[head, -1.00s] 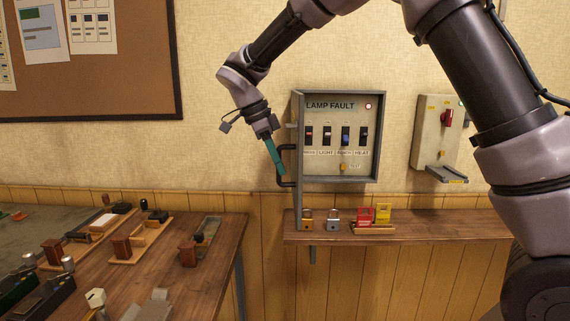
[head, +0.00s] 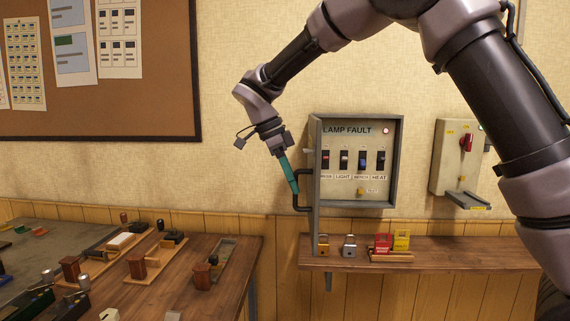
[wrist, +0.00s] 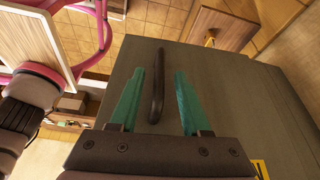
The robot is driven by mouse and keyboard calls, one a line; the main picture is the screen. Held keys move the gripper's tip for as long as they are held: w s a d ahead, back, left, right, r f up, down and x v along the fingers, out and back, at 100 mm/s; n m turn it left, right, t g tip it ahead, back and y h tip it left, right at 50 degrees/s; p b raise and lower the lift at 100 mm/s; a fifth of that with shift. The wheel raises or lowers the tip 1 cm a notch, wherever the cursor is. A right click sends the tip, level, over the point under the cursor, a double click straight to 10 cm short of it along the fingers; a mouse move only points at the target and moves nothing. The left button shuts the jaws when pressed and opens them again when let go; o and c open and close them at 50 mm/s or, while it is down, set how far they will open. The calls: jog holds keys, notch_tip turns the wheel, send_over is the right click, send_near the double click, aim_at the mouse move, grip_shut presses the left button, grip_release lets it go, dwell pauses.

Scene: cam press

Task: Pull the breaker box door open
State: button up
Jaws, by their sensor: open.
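The breaker box (head: 396,160) is on the wall, with LAMP FAULT, a red light and several switches showing inside. Its grey door (head: 316,185) stands swung out on the left side, seen nearly edge-on. The door's dark bar handle (head: 299,191) sticks out to the left; in the wrist view the handle (wrist: 156,90) lies between my fingers. My gripper (head: 294,190) is at the handle with its teal fingers. In the wrist view my gripper (wrist: 164,72) is open, one finger on each side of the handle, with gaps visible on both sides.
A wooden shelf (head: 450,256) below the box carries padlocks (head: 348,246) and red and yellow tags (head: 383,243). A switch box (head: 455,160) hangs to the right. A workbench (head: 235,275) with several small devices stands at lower left.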

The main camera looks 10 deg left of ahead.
jog(key=v, duration=0.8)
jog(key=shift+r, duration=0.35)
jog(key=shift+a, duration=0.15)
